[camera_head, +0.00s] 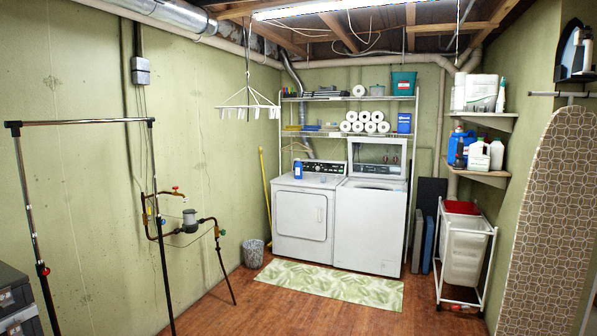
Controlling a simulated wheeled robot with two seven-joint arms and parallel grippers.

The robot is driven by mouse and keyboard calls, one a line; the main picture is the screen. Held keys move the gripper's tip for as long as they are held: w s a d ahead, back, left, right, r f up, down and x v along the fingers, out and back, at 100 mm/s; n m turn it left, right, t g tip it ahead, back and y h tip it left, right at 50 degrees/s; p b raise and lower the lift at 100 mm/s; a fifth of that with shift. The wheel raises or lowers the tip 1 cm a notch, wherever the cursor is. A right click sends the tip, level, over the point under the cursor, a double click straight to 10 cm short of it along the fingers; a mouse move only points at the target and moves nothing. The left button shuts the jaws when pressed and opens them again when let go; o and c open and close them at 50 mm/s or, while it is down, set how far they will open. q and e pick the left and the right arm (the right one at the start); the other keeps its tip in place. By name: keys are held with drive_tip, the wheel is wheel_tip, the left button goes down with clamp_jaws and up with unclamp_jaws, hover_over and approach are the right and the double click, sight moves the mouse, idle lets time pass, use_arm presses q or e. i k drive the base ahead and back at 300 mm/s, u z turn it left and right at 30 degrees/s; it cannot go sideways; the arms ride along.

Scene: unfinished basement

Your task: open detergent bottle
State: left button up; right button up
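A larger blue jug (458,148) stands on the lower right wall shelf beside white jugs (479,155), so I cannot be sure which is meant. Neither of my grippers is in the view.
The white washer (370,225) stands right of the dryer with its lid up. A green leaf-pattern rug (330,285) lies in front. A laundry cart (464,250) and an ironing board (552,225) stand at right, a clothes rack (85,122) at left. The middle floor is clear.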

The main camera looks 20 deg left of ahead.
sight(297, 166)
drive_tip(key=u, duration=0.7)
drive_tip(key=i, duration=8.25)
drive_tip(key=u, duration=1.4)
drive_tip(key=i, duration=0.45)
drive_tip(key=z, duration=1.45)
